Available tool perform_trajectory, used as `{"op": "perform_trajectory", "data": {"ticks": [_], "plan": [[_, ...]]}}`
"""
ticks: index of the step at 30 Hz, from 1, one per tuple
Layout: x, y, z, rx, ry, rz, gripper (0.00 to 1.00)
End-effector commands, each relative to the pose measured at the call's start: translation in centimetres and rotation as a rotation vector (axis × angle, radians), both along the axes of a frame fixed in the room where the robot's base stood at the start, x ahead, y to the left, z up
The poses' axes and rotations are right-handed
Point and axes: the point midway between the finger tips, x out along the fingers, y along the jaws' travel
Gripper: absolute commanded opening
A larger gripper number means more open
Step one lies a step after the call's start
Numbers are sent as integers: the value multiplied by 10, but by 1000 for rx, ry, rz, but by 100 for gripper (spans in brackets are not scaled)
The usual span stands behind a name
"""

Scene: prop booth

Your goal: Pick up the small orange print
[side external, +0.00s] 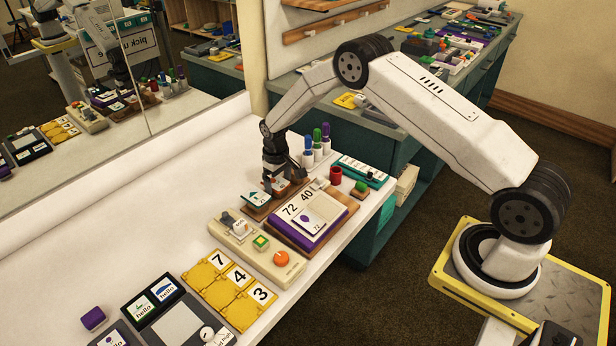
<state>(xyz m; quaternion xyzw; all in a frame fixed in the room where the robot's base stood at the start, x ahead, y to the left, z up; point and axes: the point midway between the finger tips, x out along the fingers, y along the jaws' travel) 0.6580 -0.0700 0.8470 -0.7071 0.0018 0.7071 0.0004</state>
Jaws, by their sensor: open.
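My gripper (277,187) is open, pointing down at the small wooden stand at the back of the white table. A white card with a green mark (257,198) lies on that wooden stand (262,212), just left of the fingers. I cannot tell whether the fingers touch anything, as the small things around them are partly hidden. No small orange print can be made out clearly at this size. The plainest orange thing is a round orange knob (281,258) on a cream panel (238,243), in front of the gripper and apart from it.
A purple-edged board with number cards (307,213) lies right of the gripper. Yellow frames numbered 7, 4, 3 (231,289) and black card trays (151,296) lie nearer the camera. Colored markers (317,143) and a red cup (335,174) stand behind. The table's left side is clear.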

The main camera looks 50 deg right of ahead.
Motion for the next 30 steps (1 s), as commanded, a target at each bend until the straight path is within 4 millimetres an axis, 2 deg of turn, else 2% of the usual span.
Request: {"op": "perform_trajectory", "data": {"ticks": [8,15,25,30], "plan": [[0,0,0,0,0,0,100],[0,0,0,0,0,0,24],[0,0,1,0,-1,0,23],[1,0,9,0,-3,0,23]]}}
